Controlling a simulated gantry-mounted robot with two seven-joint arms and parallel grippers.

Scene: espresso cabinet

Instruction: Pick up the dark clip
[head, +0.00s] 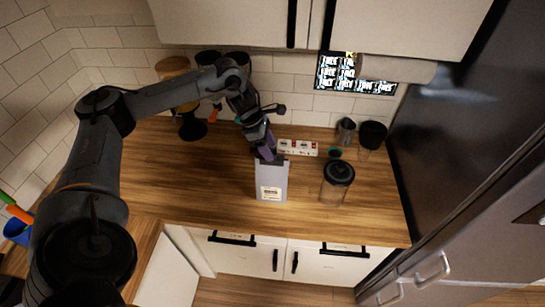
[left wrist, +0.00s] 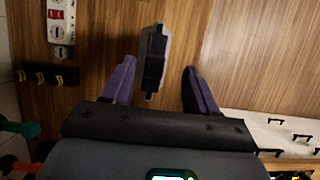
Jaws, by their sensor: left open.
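The dark clip (left wrist: 154,58) is long and narrow and sits along the top edge of the pale grey bag (head: 272,184). The bag stands upright near the front of the wooden counter and has a white label. My left gripper (head: 268,153) is right above the bag's top and hides most of the clip in the head view. In the left wrist view, its purple fingers (left wrist: 159,70) are apart, one on each side of the clip, with gaps visible. Nothing is held. My right gripper is not in view.
A dark-lidded jar (head: 337,184) stands right of the bag. A power strip (head: 298,147) lies behind it. A grey cup (head: 345,131) and a dark container (head: 372,135) are at the back right. The counter left of the bag is clear.

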